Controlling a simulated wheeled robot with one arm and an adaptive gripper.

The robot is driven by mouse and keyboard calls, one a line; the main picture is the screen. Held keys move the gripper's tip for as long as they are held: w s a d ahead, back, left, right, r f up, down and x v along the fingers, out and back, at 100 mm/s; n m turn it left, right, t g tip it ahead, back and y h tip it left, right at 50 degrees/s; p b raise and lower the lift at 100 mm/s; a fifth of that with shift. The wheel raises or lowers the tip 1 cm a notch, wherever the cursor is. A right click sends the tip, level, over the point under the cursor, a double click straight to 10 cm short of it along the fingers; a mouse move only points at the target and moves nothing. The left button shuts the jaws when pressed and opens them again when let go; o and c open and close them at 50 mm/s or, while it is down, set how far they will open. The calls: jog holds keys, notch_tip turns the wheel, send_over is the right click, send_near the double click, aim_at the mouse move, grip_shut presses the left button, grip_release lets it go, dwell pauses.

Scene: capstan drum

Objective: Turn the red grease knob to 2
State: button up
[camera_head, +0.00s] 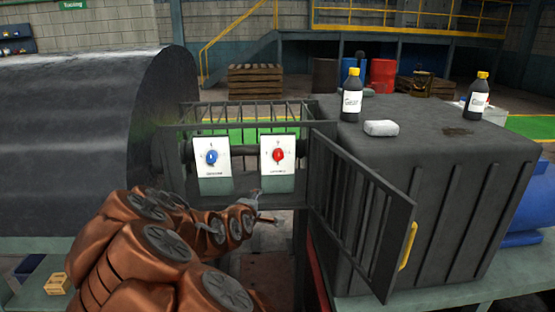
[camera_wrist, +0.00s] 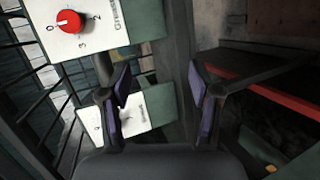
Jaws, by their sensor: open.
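The red grease knob (camera_head: 278,155) sits on a white panel inside the open caged box. In the wrist view the red knob (camera_wrist: 68,21) is at the upper left, with 0, 2 and 3 printed around it. Its pointer is too small to read surely. My gripper (camera_head: 265,207) is just below the red knob's panel in the head view. In the wrist view my gripper (camera_wrist: 160,100) has its two dark fingers spread wide, with nothing between them. The knob is outside the fingers, up and to the left, and not touched.
A blue knob (camera_head: 212,157) sits on a second white panel to the left. The barred door (camera_head: 365,215) hangs open at the right, with a yellow handle (camera_head: 408,246). Two bottles (camera_head: 351,98) (camera_head: 477,98) and a grey block (camera_head: 381,128) stand on the dark housing.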

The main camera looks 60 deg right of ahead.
aim_at(278, 157)
jog(key=shift+w+d+r+n+t+h+p, duration=0.15)
jog(key=shift+d+r+n+t+h, duration=0.35)
jog(key=shift+d+r+n+h, duration=1)
jog(key=shift+s+d+r+n+t+h+p, duration=0.1)
jog(key=shift+d+r+n+t+h+p, duration=0.35)
jog(key=shift+d+r+n, duration=1.2)
jog(key=shift+w+d+r+n+t+h+p, duration=0.1)
jog(key=shift+d+r+n+t+h, duration=0.6)
jog(key=shift+d, duration=1.8)
jog(key=shift+m, duration=0.25)
jog(key=shift+p+x, duration=0.7)
jog(key=shift+x, duration=1.5)
jog(key=c, duration=1.1)
